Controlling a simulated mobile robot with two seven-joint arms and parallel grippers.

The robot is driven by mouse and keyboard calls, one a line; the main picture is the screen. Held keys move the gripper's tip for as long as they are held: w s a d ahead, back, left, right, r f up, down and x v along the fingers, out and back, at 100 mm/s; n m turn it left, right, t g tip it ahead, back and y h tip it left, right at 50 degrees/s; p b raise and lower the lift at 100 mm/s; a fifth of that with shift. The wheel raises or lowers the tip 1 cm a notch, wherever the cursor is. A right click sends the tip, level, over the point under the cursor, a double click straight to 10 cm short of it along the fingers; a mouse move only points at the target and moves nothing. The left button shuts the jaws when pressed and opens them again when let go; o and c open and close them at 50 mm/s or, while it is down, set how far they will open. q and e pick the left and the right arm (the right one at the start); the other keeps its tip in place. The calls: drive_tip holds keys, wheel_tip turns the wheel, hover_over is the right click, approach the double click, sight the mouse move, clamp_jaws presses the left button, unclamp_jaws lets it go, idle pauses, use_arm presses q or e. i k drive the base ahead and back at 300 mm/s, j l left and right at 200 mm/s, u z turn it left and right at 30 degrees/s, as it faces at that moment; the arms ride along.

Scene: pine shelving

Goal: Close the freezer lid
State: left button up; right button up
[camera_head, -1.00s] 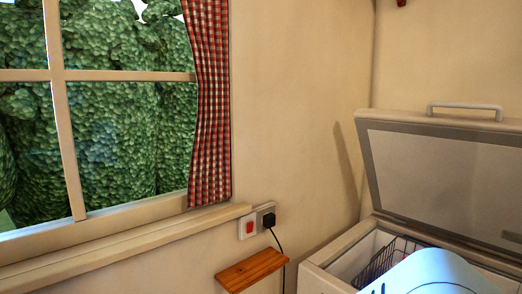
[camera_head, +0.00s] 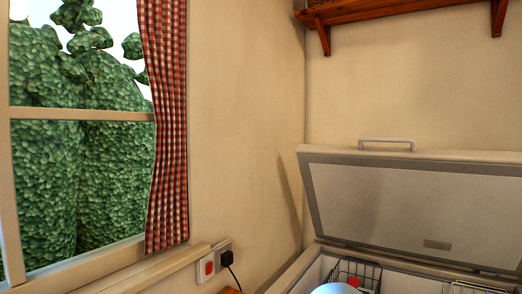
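The chest freezer (camera_head: 292,272) stands at the lower right against the wall, with only its upper part in view. Its lid (camera_head: 380,205) is open and tilted up, its grey-framed inner face towards me. A light handle (camera_head: 386,141) sits on the lid's top edge. A wire basket (camera_head: 362,268) and a small red item (camera_head: 353,282) show inside the freezer. A rounded pale-blue part, probably mine, shows at the bottom edge in front of the basket. Neither gripper is in view.
A wooden wall shelf (camera_head: 400,10) on brackets hangs above the freezer. On the left are a window with a red checked curtain (camera_head: 165,125) and a sill (camera_head: 150,270). A socket with a black plug (camera_head: 226,257) is on the wall beside the freezer.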

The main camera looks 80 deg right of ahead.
sight(462, 208)
drive_tip(key=i+j+z, duration=0.1)
drive_tip(key=z, duration=3.5)
